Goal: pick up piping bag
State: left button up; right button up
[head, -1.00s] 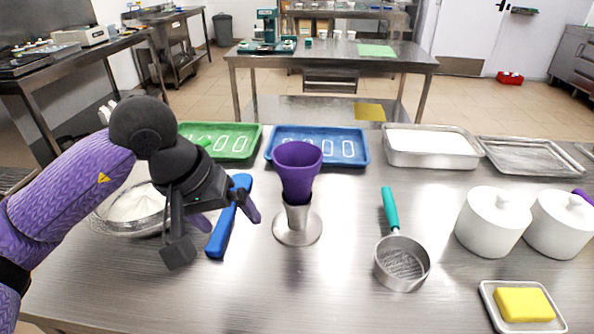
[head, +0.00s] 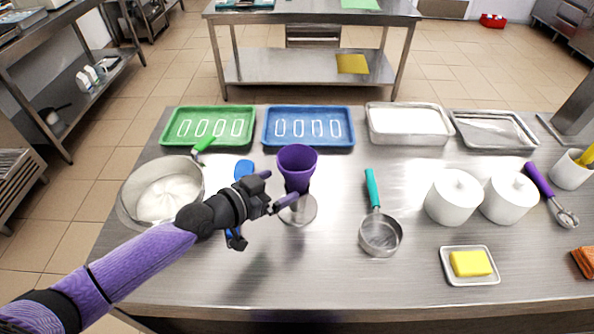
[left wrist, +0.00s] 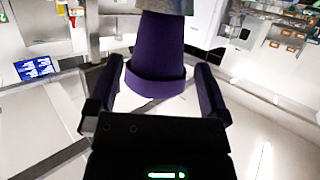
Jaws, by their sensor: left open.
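The purple piping bag (head: 297,162) stands wide end up in a small metal stand (head: 301,212) near the middle of the steel table. My left gripper (head: 283,187) is at its left side, low on the bag near the top of the stand. In the left wrist view the bag (left wrist: 158,50) shows between and beyond the two spread fingers of my left gripper (left wrist: 157,88). The fingers are open, with a gap on both sides of the bag. The bag's lower tip is hidden in the stand. My right gripper is not in view.
A bowl of white cream (head: 162,192) and a blue-handled tool (head: 243,169) are on the left. Green (head: 209,126) and blue (head: 308,127) trays lie behind. The front table edge is clear.

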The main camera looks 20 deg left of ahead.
aim_at(287, 182)
pick_arm(q)
jog(key=b+x, duration=0.1)
jog(key=x, duration=0.3)
jog(key=shift+w+d+f, duration=0.15)
jog(key=shift+w+f, duration=0.15)
jog(key=shift+s, duration=0.1)
jog(key=shift+c, duration=0.4)
jog(key=shift+r, duration=0.1)
jog(key=c, duration=0.9)
